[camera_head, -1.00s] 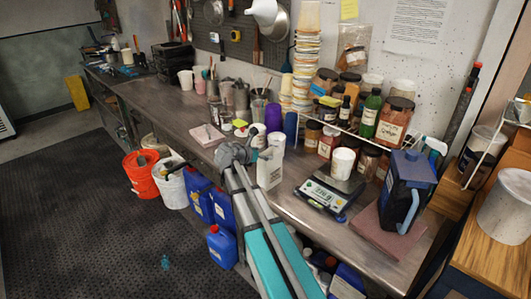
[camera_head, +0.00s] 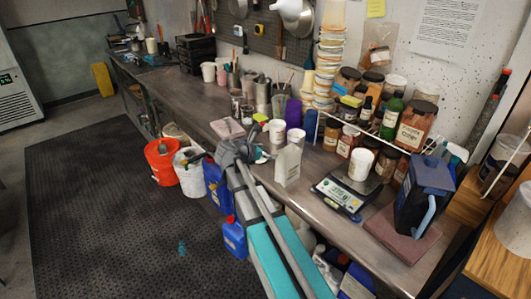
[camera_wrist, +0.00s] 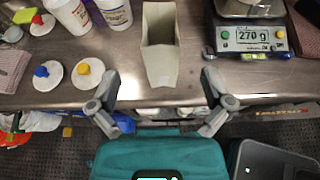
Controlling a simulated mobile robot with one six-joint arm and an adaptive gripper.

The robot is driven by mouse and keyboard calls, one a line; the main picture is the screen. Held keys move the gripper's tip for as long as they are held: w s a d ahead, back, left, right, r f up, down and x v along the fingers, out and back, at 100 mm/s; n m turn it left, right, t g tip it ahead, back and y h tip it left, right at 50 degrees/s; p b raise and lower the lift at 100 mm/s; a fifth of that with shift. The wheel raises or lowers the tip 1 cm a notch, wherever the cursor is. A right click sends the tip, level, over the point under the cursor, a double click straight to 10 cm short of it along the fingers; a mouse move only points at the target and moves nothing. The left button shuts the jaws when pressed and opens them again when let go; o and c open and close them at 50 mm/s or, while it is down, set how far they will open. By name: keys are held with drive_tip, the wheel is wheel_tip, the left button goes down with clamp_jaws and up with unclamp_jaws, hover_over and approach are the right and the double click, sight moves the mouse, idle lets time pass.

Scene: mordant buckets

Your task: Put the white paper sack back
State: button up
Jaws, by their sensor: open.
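The white paper sack (camera_head: 288,166) stands upright near the front edge of the steel bench, left of the scale. In the wrist view the sack (camera_wrist: 160,42) shows from above as a pale, open-topped bag, top centre. My gripper (camera_head: 242,153) is just left of the sack in the head view, at the bench's front edge. In the wrist view my gripper (camera_wrist: 159,78) is open, its fingers spread apart on the near side of the sack. Nothing is held between them.
The scale (camera_head: 340,193) bears a white cup (camera_head: 360,163). A dark blue jug (camera_head: 423,192) stands further right. Jars and stacked cups crowd the back. Orange (camera_head: 162,165) and white buckets are on the floor.

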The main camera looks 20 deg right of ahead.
idle(0.3)
drive_tip(key=s+a+f+m+g+y, duration=0.1)
drive_tip(key=s+a+f+m+y, duration=0.2)
drive_tip(key=s+m, duration=0.4)
drive_tip(key=s+a+f+m+g+y, duration=0.2)
drive_tip(key=s+a+f+m+y, duration=0.2)
drive_tip(key=s+a+m+y, duration=0.1)
drive_tip(key=s+a+f+m+g+y, duration=0.1)
drive_tip(key=s+a+f+m+y, duration=0.3)
drive_tip(key=s+m, duration=0.5)
drive_tip(key=shift+s+a+f+m+g+y, duration=0.15)
drive_tip(key=shift+s+a+m+g+y, duration=0.25)
drive_tip(key=shift+a, duration=0.45)
